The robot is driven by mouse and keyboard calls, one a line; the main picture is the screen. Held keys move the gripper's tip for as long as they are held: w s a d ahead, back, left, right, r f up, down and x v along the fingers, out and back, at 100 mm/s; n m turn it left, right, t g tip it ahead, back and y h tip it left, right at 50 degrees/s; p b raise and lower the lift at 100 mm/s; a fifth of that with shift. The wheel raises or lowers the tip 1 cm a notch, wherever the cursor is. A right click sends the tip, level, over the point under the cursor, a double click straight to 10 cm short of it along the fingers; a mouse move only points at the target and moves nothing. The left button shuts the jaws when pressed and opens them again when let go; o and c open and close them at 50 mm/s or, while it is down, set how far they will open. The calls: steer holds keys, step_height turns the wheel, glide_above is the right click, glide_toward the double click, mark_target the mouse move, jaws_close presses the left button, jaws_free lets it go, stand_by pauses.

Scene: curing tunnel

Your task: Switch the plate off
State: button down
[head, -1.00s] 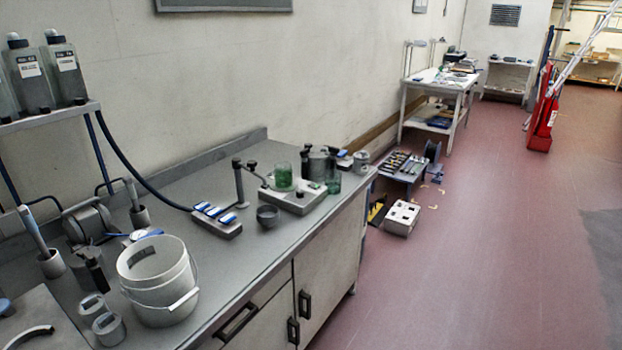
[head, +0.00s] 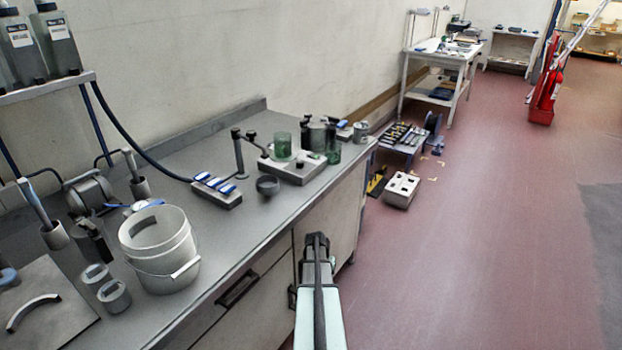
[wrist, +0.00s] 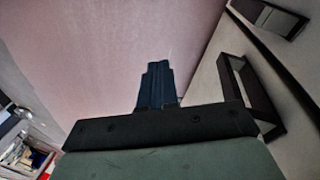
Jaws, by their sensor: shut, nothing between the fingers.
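The plate (head: 290,172) is a pale, flat unit on the far right part of the bench. A green glass beaker (head: 282,146) stands on it, and a dark stand rises at its left. Its switch is too small to make out. My gripper (head: 317,240) is in front of the bench, beside the cabinet doors and nearer to me than the plate. In the wrist view my gripper (wrist: 157,70) shows its dark fingers together with nothing between them, over the red floor and beside a cabinet handle. The plate is not in the wrist view.
On the bench stand a white bucket (head: 158,250), a block with blue switches (head: 217,190) and a small dark cup (head: 267,185). More glassware crowds the plate's right side. A cabinet handle (head: 237,290) sticks out from the bench front.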

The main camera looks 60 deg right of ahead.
steer(key=s+d+r+m+h, duration=0.1)
steer(key=s+d+r+m, duration=0.1)
steer(key=d+r, duration=0.45)
steer(key=s+d+r+m+h, duration=0.1)
steer(key=s+d+r+h, duration=0.15)
steer(key=d, duration=0.75)
steer(key=w+d+r+m, duration=0.2)
steer(key=d+r, duration=0.4)
steer(key=r, duration=0.4)
steer(key=w+a+r+t, duration=0.1)
steer(key=w+a+r, duration=0.1)
steer(key=w+r, duration=0.75)
steer(key=w+a+r+t+y, duration=0.1)
steer(key=w+r, duration=0.4)
steer(key=r, duration=1)
steer(key=w+a+r+t, duration=0.1)
steer(key=w+a+r, duration=0.1)
steer(key=w+r, duration=0.8)
glide_above(312, 154)
steer(key=a, duration=0.1)
steer(key=shift+n, duration=0.3)
steer(key=f, duration=1)
steer(key=shift+s+a, duration=0.1)
steer(key=shift+s, duration=0.15)
steer(key=shift+w+f, duration=0.1)
steer(key=shift+f, duration=0.55)
